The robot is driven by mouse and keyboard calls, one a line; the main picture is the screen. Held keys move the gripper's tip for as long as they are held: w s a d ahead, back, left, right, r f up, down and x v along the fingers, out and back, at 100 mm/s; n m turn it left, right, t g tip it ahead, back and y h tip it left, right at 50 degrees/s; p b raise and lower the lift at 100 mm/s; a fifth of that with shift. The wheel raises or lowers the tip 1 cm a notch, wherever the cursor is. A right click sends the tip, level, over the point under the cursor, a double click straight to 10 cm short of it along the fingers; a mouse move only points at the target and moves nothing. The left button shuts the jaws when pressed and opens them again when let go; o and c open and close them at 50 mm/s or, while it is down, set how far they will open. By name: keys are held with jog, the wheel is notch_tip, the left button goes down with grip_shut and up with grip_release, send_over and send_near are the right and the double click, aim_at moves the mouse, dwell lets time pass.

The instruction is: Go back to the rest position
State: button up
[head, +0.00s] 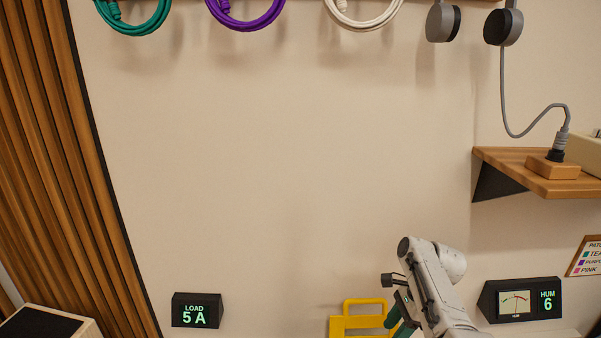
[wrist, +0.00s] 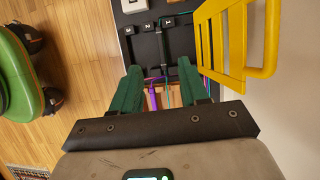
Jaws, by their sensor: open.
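My gripper (wrist: 165,90) has two green fingers that stand apart in the wrist view, with nothing held between them. Below and beyond the fingers lies a black panel with numbered tags and thin coloured cables. In the head view my arm reaches up from the bottom right. The green fingers there are partly cut off by the lower edge, beside a yellow frame (head: 350,322). The yellow frame also shows close to the right finger in the wrist view (wrist: 268,40); I cannot tell whether they touch.
A wooden shelf (head: 545,180) with a plugged block juts out at right. A load display (head: 196,311) and a hum meter (head: 520,299) stand low. Coiled cables (head: 245,12) hang on top. The middle wall is bare. A green rounded object (wrist: 20,75) stands on the wood floor.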

jog(key=s+d+f+n+h, duration=0.1)
jog(key=s+d+f+n, duration=0.25)
jog(key=s+f, duration=0.35)
jog(key=s+d+f+n+t+h, duration=0.1)
jog(key=s+f+n, duration=0.25)
jog(key=s, duration=0.45)
jog(key=s+f+n+h, duration=0.15)
jog(key=s+n, duration=0.25)
jog(key=s, duration=0.5)
jog(key=s+r+n+h, duration=0.1)
jog(key=s+r+n, duration=0.25)
jog(key=s, duration=0.65)
jog(key=s+r+n, duration=0.3)
jog(key=s+r, duration=0.1)
jog(key=s, duration=0.6)
notch_tip(320, 180, up, 20)
jog(key=w+p, duration=0.1)
jog(key=p, duration=1.9)
jog(key=shift+t+p, duration=0.3)
jog(key=shift+t, duration=0.1)
